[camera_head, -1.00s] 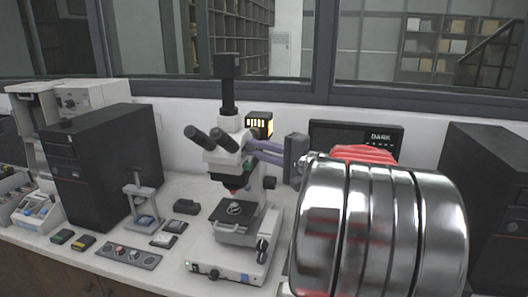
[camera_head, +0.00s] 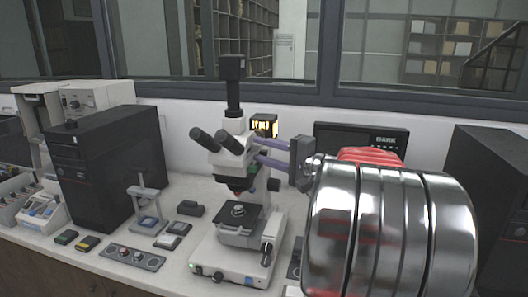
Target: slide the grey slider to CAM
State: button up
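The white microscope (camera_head: 212,262) stands on the bench, with black eyepieces (camera_head: 209,139) and a black camera (camera_head: 232,68) on a tube on top. The grey slider cannot be made out; it is too small or hidden around the microscope head. My gripper (camera_head: 257,151) is to the right of the head, its two lavender fingers pointing left at it. A gap shows between the fingers, and nothing is visible between them. The fingertips overlap the head's right side in the picture, so contact cannot be told. My shiny arm hides the bench at right.
A dark screen (camera_head: 345,137) reading DARK stands behind my arm. A small lit box (camera_head: 264,124) is behind the microscope. A black tower (camera_head: 85,165), a small stand (camera_head: 146,200) and a control strip (camera_head: 129,257) are at left. Another black case (camera_head: 490,200) is at right.

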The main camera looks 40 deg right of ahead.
jog(key=s+d, duration=0.2)
jog(key=s, duration=1.1)
jog(key=shift+s, duration=0.3)
jog(key=w+a+f+n+g+y, duration=0.1)
jog(key=w+a+f+n+g, duration=0.15)
jog(key=a, duration=0.65)
jog(key=w+a+f+n+g+y, duration=0.1)
jog(key=w+a+f+g+y, duration=0.15)
jog(key=a, duration=0.65)
jog(key=w+a+f+n+g+y, duration=0.1)
jog(key=a+f+n+g, duration=0.2)
jog(key=a, duration=0.5)
jog(key=s+a+f+n+g+h, duration=0.4)
jog(key=s+a+f+n+h, duration=0.3)
jog(key=s+a, duration=0.5)
notch_tip(320, 180, down, 3)
jog(key=n, duration=0.2)
jog(key=shift+n, duration=0.35)
jog(key=shift+f, duration=0.1)
